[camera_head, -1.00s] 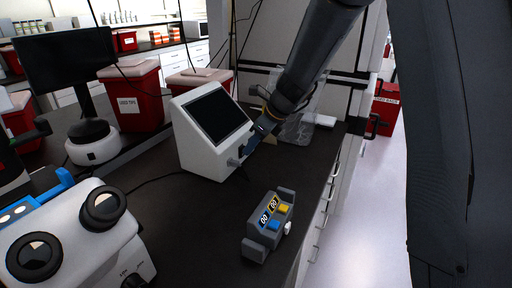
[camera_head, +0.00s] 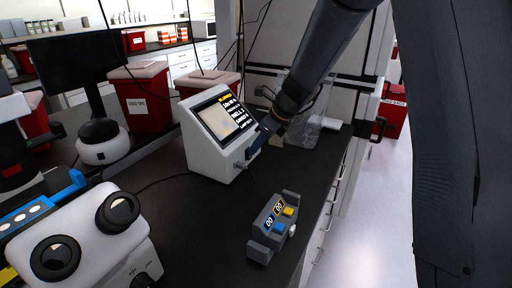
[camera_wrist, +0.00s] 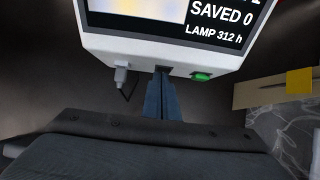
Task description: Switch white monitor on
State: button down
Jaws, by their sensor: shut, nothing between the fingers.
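The white monitor (camera_head: 205,155) stands on the dark bench with its screen (camera_head: 224,118) lit, showing a picture and text. In the wrist view, the lower part of its white casing (camera_wrist: 140,50) shows, with "SAVED 0" and "LAMP 312 h" on the screen. A green-lit button or switch (camera_wrist: 202,76) sits on its lower front edge. My gripper (camera_wrist: 161,80) is shut and empty, its tips close to the casing's lower edge, left of the green part. I cannot tell whether they touch. In the head view my gripper (camera_head: 252,147) is at the monitor's right side.
A grey counter box (camera_head: 272,228) with blue and yellow buttons stands in front. A white microscope (camera_head: 90,225) is at the left. Red bins (camera_head: 145,105) stand behind. A cable plug (camera_wrist: 120,75) sits on the monitor's front. Bare bench lies between the monitor and counter.

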jog(key=shift+r+p, duration=0.45)
jog(key=b+v, duration=0.1)
jog(key=v, duration=1)
jog(key=shift+s+d, duration=0.3)
jog(key=shift+d, duration=0.05)
jog(key=s+d+f+n+h, duration=0.1)
jog(key=s+f+n, duration=0.3)
jog(key=s+n, duration=0.4)
jog(key=s+d+f+n+g+h, duration=0.1)
jog(key=s+d+f+n, duration=0.3)
jog(key=s+n, duration=0.4)
jog(key=s+d+f+n+g+h, duration=0.1)
jog(key=s+d+f+n+h, duration=0.2)
jog(key=s+f+n, duration=0.2)
jog(key=s+n, duration=0.3)
jog(key=shift+s+n, duration=0.35)
jog(key=shift+n, duration=0.05)
